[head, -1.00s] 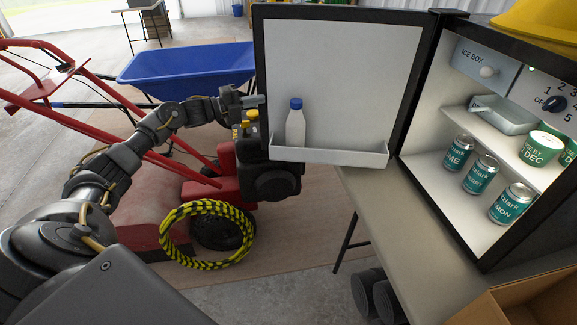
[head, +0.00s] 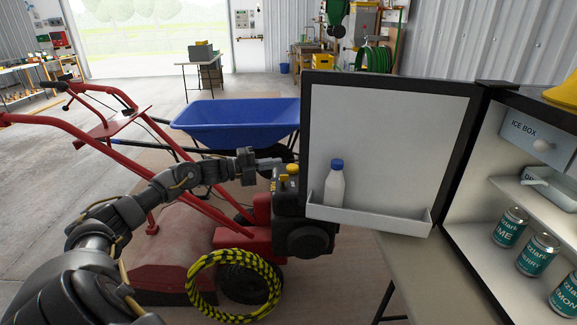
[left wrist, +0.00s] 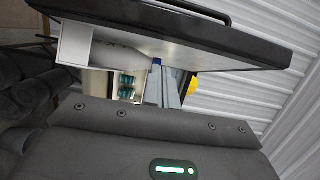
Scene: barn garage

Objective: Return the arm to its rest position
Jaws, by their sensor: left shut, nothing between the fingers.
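My left arm reaches in from the lower left of the head view. Its gripper (head: 274,162) is shut and empty. It is just left of the open mini-fridge door (head: 395,140), with a small gap between them in the picture. In the left wrist view the door (left wrist: 190,35) crosses the top of the picture, and the gripper's fingers cannot be made out. My right gripper is in neither view.
A white bottle with a blue cap (head: 335,185) stands in the door shelf (head: 370,218). Cans (head: 511,226) stand inside the fridge. A red tiller with a black engine (head: 305,210), a coiled yellow-black hose (head: 235,287) and a blue wheelbarrow (head: 235,118) are around the arm.

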